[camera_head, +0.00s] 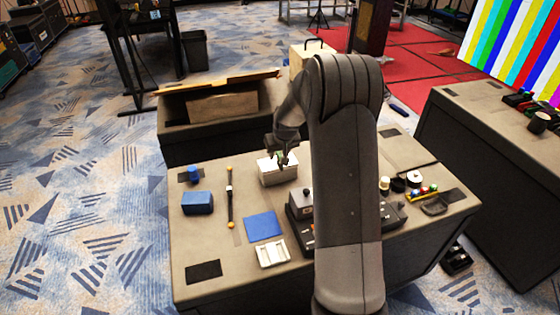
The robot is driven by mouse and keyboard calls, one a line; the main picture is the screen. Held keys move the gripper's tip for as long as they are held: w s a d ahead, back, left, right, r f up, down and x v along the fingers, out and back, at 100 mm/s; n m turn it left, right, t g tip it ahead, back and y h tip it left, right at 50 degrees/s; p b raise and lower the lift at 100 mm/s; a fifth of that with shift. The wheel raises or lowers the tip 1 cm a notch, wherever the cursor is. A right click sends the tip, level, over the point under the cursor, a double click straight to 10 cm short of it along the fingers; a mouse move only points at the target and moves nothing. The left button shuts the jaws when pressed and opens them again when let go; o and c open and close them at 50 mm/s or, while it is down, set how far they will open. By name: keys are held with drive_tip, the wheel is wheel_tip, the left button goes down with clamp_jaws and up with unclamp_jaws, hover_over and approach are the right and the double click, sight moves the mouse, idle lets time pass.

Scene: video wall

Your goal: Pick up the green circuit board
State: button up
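My gripper (282,155) points down just above a small white box (277,173) near the back of the grey table (220,250). A faint greenish speck shows around the fingertips, too small to tell whether it is the green circuit board. No clear green board shows elsewhere on the table. My arm hides part of the table's middle. The fingers are too small and dark to tell whether they are open or shut, or whether they hold anything.
The table's left front is mostly clear.

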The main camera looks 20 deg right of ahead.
sight(280, 156)
drive_tip(key=shift+d+x, duration=0.2)
drive_tip(key=shift+x, duration=1.15)
drive_tip(key=shift+d+x, duration=0.15)
drive_tip(key=shift+x, duration=1.25)
drive_tip(key=shift+w+r, duration=0.1)
drive_tip(key=shift+c, duration=0.4)
clamp_jaws()
